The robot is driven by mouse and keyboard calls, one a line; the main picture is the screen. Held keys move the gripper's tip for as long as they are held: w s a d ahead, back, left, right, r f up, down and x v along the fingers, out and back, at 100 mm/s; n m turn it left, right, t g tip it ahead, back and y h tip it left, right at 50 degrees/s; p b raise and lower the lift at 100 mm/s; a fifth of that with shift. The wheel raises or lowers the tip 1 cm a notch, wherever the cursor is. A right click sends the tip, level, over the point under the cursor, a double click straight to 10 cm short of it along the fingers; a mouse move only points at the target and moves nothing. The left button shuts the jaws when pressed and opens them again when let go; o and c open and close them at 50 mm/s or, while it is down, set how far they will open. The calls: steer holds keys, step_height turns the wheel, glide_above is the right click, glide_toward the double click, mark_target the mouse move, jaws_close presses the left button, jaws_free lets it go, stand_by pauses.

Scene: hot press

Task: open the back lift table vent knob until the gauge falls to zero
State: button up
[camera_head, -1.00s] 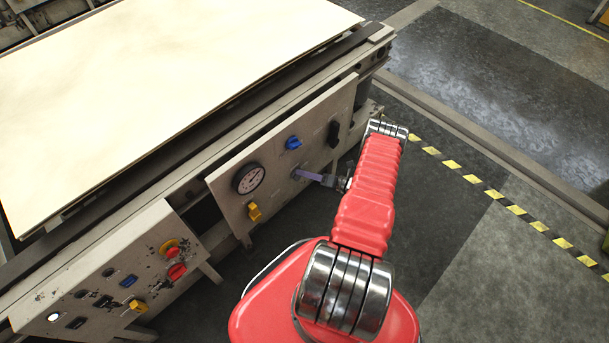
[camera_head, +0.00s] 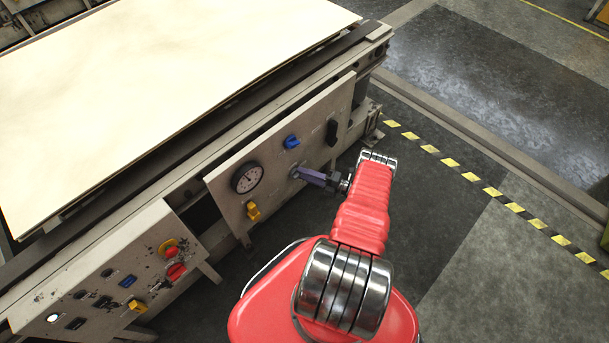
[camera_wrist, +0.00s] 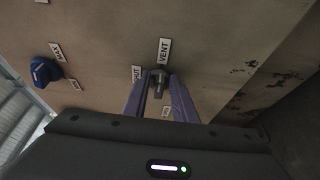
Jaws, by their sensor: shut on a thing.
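The small dark vent knob (camera_wrist: 158,76) stands out from the beige panel, beside a label reading VENT (camera_wrist: 164,51) in the wrist view. My gripper (camera_wrist: 159,84) is shut on it, with one purple finger on each side. In the head view my gripper (camera_head: 299,174) meets the panel just right of the round gauge (camera_head: 247,177), and its fingers hide the knob there. The gauge has a white face and a dark rim; its needle is too small to read surely.
A blue knob (camera_head: 291,142), a yellow knob (camera_head: 253,211) and a black handle (camera_head: 331,132) share the panel. A lower control box (camera_head: 100,280) with several buttons stands at the left. The floor (camera_head: 470,270) to the right is open.

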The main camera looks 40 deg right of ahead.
steer(key=shift+w+d, duration=0.1)
steer(key=shift+w, duration=0.15)
steer(key=o, duration=0.8)
steer(key=shift+s, duration=0.15)
steer(key=v, duration=1.3)
steer(key=shift+s+d+f, duration=0.1)
steer(key=shift+s+d, duration=0.05)
steer(key=shift+s, duration=0.15)
